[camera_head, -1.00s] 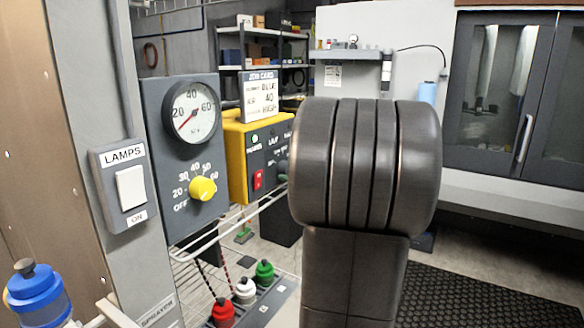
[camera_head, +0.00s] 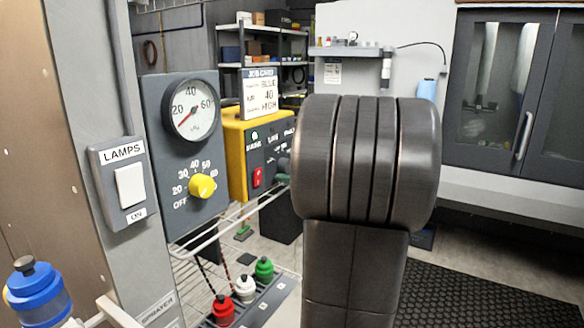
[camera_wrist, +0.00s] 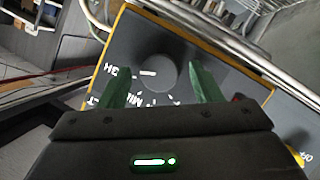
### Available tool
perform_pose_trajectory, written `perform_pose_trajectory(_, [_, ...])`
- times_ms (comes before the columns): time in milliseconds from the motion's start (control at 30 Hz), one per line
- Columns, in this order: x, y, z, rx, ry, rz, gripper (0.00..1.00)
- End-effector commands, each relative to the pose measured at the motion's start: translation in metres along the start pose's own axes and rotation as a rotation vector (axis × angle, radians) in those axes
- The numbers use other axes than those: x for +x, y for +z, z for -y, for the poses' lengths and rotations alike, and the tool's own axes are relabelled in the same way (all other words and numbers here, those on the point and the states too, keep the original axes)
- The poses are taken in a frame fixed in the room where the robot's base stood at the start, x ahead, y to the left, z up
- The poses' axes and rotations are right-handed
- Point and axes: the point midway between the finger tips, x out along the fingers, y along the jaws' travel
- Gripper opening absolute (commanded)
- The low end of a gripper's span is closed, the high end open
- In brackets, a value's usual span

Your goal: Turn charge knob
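In the wrist view a round dark knob (camera_wrist: 160,70) sits on a dark panel with a yellow rim. White marks lie around it; "MIN" and part of another word are legible, upside down. My gripper (camera_wrist: 160,84) is open, its two green fingers on either side of the knob, with a gap on each side; I cannot tell whether they reach over it. In the head view the yellow box (camera_head: 233,134) carries this dark panel, with a red switch (camera_head: 257,177) and a green lamp. My arm hides the panel's right part; a green fingertip (camera_head: 282,178) shows at its edge.
A grey panel with a gauge (camera_head: 193,105) and a yellow knob (camera_head: 202,187) stands to the left. A job card (camera_head: 259,92) reading BLUE, 40, HIGH stands on the yellow box. Red, white and green-capped bottles (camera_head: 264,269) sit below, by a wire rack.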

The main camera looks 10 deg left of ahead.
Motion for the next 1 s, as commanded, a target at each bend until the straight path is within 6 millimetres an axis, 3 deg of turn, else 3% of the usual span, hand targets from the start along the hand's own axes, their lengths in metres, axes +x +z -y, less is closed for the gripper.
perform_pose_trajectory(367, [-0.006,0.0,0.0,-0.002,0.001,0.0,0.58])
perform_pose_trajectory(1000, [-0.117,0.002,0.0,-0.001,0.004,0.003,0.58])
